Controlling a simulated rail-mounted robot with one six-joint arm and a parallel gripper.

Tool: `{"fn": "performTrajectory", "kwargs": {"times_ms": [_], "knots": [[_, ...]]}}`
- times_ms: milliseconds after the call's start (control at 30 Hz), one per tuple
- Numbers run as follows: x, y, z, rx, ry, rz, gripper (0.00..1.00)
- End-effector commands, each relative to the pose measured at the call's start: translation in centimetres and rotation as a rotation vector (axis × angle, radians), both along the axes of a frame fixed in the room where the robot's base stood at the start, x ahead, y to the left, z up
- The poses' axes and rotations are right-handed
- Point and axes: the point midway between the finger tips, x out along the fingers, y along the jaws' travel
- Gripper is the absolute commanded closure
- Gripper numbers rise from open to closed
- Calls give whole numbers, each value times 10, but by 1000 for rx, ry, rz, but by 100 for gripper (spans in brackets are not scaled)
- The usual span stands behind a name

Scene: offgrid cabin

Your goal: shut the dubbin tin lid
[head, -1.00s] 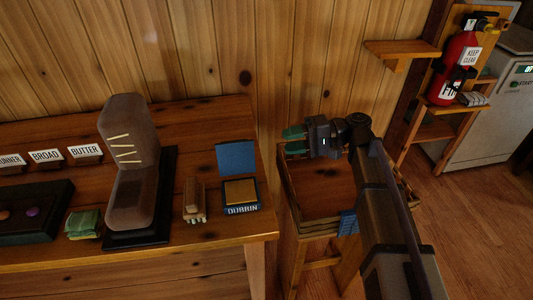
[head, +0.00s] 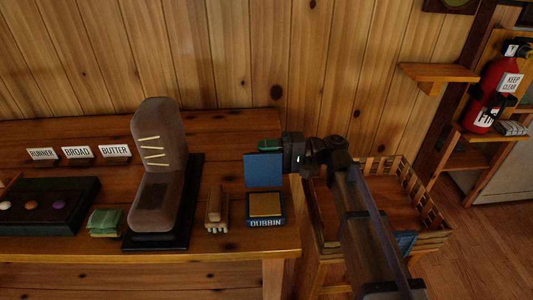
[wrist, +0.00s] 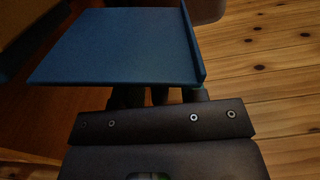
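The dubbin tin (head: 266,223) sits near the bench's front right corner, its tan contents showing. Its blue lid (head: 264,171) stands raised at the tin's back edge. In the wrist view the lid (wrist: 120,45) fills the upper middle as a flat blue plate with a raised rim on its right. My gripper (head: 268,145) is at the lid's top edge, apparently just behind it, with green fingertips partly hidden by the lid. In the wrist view the lid covers most of the fingers, so I cannot tell their opening or any contact.
A brush (head: 217,207) stands left of the tin, then a boot (head: 158,165) on a dark stand, a green cloth (head: 105,222) and a dark tray (head: 45,208). A slatted wooden crate (head: 432,238) stands right of the bench under my arm. The wooden wall is close behind.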

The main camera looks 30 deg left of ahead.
Motion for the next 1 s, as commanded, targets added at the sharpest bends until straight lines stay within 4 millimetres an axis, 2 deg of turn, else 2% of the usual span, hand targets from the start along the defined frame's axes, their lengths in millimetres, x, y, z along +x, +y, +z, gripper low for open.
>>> {"fn": "performTrajectory", "kwargs": {"times_ms": [167,567,1000], "knots": [[0,0,0,0,0,0,62],[0,0,0,-1,-1,1,99],[-3,0,-1,0,-8,6,100]]}}
